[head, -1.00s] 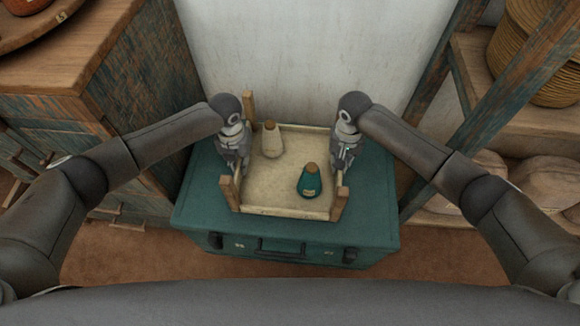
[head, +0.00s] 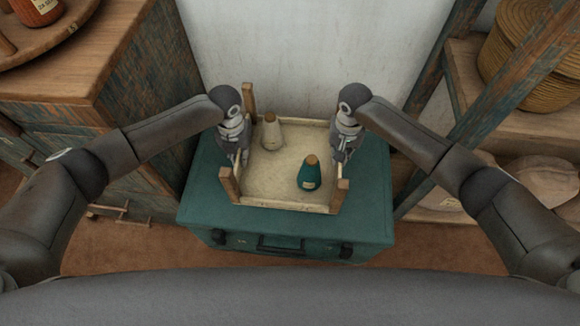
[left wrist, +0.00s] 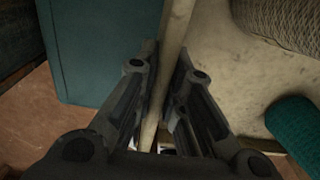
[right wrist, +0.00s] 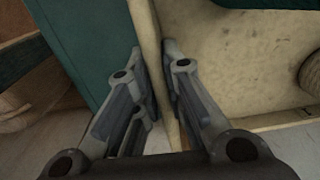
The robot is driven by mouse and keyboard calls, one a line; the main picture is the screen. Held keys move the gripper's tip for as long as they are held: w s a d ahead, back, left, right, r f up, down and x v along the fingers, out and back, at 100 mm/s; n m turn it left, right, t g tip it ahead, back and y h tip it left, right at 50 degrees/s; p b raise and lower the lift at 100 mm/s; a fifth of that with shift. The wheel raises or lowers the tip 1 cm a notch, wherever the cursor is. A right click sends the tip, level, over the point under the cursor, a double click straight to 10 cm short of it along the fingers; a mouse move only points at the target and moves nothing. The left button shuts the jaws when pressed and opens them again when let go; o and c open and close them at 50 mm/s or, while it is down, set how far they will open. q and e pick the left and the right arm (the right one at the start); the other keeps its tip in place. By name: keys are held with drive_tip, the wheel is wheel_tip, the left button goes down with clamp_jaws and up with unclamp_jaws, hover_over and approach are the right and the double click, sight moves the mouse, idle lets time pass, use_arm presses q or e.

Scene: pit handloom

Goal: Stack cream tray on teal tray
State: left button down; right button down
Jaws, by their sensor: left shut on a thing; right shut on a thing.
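The cream tray (head: 268,180) has a pale floor, low walls and wooden corner posts. It is over a teal trunk and holds a cream bottle (head: 271,136) and a teal bottle (head: 309,177), both upright. My left gripper (head: 238,155) is shut on the tray's left wall, which runs between its fingers in the left wrist view (left wrist: 177,28). My right gripper (head: 342,153) is shut on the right wall, also seen in the right wrist view (right wrist: 149,35). I see no separate teal tray. The gap under the cream tray is hidden from above.
The teal trunk (head: 205,215) stands on the brown floor against a pale wall (head: 300,50). A worn wooden cabinet (head: 140,75) is at left. A shelf (head: 500,105) with a coiled basket (head: 530,55) and sacks (head: 535,185) is at right.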

use_arm(q)
drive_tip(key=shift+r, duration=0.1)
use_arm(e)
drive_tip(key=shift+r, duration=0.1)
idle(0.3)
